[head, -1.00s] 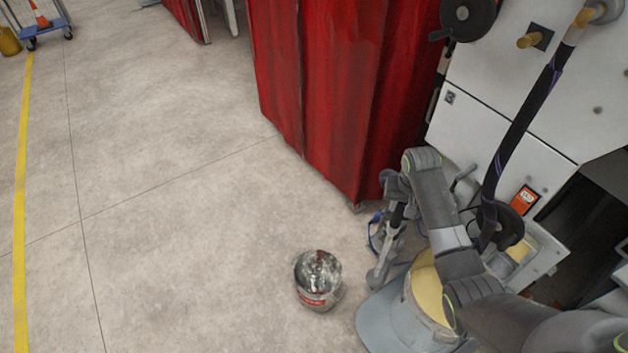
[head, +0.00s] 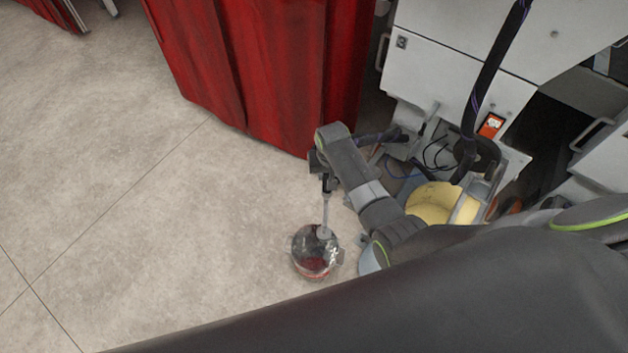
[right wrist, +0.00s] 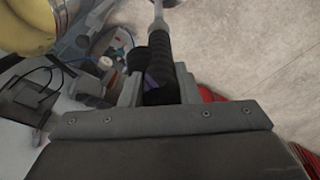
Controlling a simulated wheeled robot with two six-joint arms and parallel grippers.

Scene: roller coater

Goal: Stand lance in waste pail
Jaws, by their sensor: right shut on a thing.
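The waste pail (head: 302,262), a small metal can with a reddish lower side and messy contents, stands on the floor. My right gripper (head: 326,178) is above and slightly behind it, shut on the lance (head: 326,212). The lance's thin metal rod points down, and its round end overlaps the pail's mouth; I cannot tell whether it is inside or above. In the right wrist view the lance's black ribbed handle (right wrist: 161,62) sits between the fingers (right wrist: 158,88). The rod runs to the top edge, where its end is cut off. My left gripper is out of view.
A yellow-topped drum (head: 428,203) stands to the right of the pail, near the grey machine (head: 455,70) with hanging hoses and loose cables. A red curtain (head: 255,75) is behind. The floor left of the pail is clear.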

